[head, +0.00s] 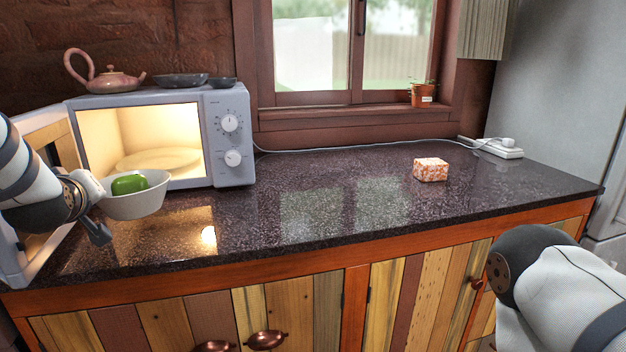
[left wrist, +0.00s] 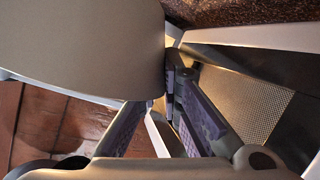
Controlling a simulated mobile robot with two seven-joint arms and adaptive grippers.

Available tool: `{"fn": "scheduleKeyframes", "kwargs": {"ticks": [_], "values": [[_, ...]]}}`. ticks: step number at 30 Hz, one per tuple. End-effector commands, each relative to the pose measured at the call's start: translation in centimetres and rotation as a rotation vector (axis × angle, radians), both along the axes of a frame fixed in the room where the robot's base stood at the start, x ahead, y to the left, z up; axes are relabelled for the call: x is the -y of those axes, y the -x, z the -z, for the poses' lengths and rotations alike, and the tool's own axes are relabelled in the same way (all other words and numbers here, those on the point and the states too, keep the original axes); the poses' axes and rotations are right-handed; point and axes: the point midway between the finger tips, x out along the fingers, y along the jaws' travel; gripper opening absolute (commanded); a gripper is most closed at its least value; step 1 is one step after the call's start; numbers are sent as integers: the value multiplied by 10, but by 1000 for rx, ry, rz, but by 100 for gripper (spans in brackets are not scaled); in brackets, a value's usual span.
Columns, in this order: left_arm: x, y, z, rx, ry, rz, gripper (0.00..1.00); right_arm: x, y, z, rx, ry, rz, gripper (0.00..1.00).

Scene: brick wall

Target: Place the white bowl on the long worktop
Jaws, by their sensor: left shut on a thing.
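The white bowl (head: 138,207) is in front of the open microwave, with a green, pepper-like thing (head: 129,184) in it. It looks held above the left part of the worktop, roughly level. My left gripper (head: 95,205) is shut on the bowl's left side. In the left wrist view, the bowl's pale wall (left wrist: 85,50) fills the upper left, against the fingers (left wrist: 172,90). The long worktop (head: 330,205) is dark, speckled stone. Of my right arm, only a link shows at the lower right; its gripper is out of view.
The microwave (head: 232,110) is lit inside, its door (head: 50,135) open to the left. A teapot (head: 105,80) and dark dishes (head: 180,80) stand on top. A patterned box (head: 430,169) and a power strip (head: 499,149) are at the right. The middle of the worktop is clear.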

Motion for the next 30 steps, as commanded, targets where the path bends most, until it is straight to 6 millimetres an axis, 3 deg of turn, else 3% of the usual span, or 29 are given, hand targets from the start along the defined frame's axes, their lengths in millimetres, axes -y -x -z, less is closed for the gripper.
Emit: {"fn": "scheduleKeyframes", "kwargs": {"ticks": [8, 18, 30], "values": [[37, 40, 24, 8, 11, 243, 0, 0, -1, 0, 2, 0, 0, 0], [105, 117, 73, 9, 10, 715, 0, 0, 0, 0, 1, 0, 0, 0], [162, 180, 114, 6, 3, 1108, 0, 0, 0, 0, 1, 0, 0, 0]]}}
